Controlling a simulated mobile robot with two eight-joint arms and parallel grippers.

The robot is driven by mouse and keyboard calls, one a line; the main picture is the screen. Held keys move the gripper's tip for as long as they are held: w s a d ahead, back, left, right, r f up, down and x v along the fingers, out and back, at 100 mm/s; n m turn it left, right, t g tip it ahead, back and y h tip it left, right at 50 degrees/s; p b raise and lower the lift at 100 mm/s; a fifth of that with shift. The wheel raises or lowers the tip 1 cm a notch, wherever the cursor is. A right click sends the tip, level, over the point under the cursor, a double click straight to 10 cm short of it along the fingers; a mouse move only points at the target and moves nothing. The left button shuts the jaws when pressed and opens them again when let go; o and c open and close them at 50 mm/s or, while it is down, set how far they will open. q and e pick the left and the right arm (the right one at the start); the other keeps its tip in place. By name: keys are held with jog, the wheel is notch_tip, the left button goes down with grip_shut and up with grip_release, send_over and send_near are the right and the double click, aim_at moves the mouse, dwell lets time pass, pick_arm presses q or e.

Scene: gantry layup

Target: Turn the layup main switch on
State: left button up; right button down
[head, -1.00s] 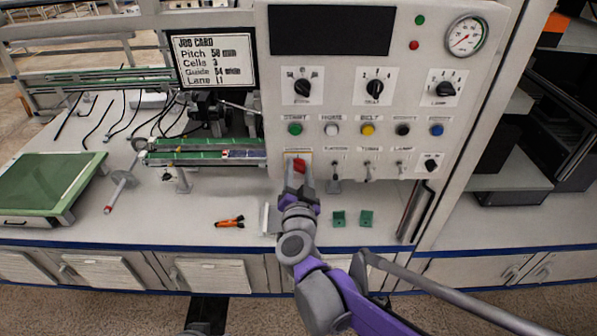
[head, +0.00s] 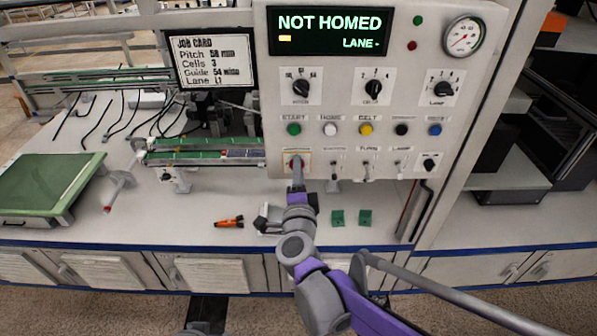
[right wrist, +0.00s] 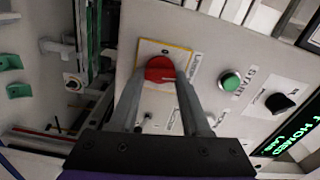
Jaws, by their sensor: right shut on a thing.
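The layup main switch is a red rotary knob (right wrist: 160,69) on a yellow-edged plate at the lower left of the control panel (head: 480,115). In the head view the switch (head: 292,163) is mostly hidden behind my right gripper (head: 297,170). In the right wrist view the two fingers of my right gripper (right wrist: 161,82) reach up to the knob, one on each side, and are shut on it. The panel's display (head: 330,31) is lit and reads "NOT HOMED" and "LANE -". My left gripper is not in view.
A row of coloured buttons (head: 366,130), small toggle switches and dials surrounds the switch closely. On the bench below lie an orange-and-black tool (head: 229,222) and two green blocks (head: 338,217). A green-topped tray (head: 45,185) stands at the left.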

jog(key=shift+m, duration=0.7)
jog(key=shift+c, duration=1.8)
grip_release()
jog(key=s, duration=1)
jog(key=shift+s, duration=0.4)
